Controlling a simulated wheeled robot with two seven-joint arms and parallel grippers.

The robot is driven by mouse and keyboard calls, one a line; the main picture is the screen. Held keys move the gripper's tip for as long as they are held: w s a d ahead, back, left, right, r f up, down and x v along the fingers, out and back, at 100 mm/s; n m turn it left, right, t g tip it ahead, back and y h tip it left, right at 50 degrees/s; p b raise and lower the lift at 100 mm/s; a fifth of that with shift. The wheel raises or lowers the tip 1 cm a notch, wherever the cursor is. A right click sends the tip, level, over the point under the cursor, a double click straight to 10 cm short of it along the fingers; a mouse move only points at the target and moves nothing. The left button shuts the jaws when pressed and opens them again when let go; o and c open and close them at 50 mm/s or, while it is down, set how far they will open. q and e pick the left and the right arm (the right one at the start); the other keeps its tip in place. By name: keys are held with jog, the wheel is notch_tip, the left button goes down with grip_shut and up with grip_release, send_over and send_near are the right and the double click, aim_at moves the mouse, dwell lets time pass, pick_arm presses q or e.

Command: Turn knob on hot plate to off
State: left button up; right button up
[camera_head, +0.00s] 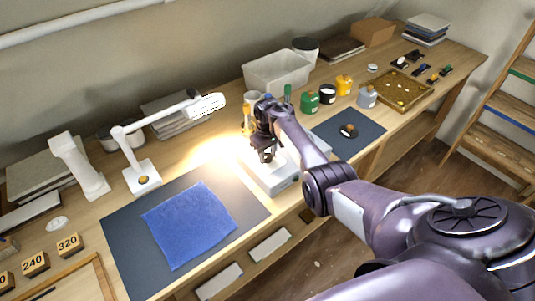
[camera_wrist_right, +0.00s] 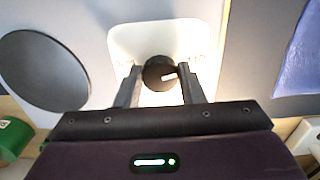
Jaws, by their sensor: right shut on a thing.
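The hot plate (camera_head: 284,184) is a low pale unit on the wooden bench in the head view, partly hidden by my right arm. In the right wrist view it shows a dark round heating disc (camera_wrist_right: 42,70) and a pale panel. A black knob (camera_wrist_right: 155,72) with a white pointer mark sits on that panel. My right gripper (camera_wrist_right: 160,76) is shut on the knob, with one finger on each side. In the head view the right gripper (camera_head: 266,152) reaches down over the hot plate and hides the knob. My left gripper is not in view.
A blue cloth (camera_head: 190,222) lies on a dark mat (camera_head: 122,240) left of the hot plate. A white desk lamp (camera_head: 142,177) stands behind the mat. A grey bin (camera_head: 277,72), coloured jars (camera_head: 310,103) and a brass tray (camera_head: 405,92) stand farther back and right.

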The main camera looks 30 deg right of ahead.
aim_at(267, 156)
jog(key=shift+w+r, duration=0.1)
jog(key=o, duration=1)
jog(key=shift+r+b, duration=0.35)
jog(key=shift+r, duration=3.5)
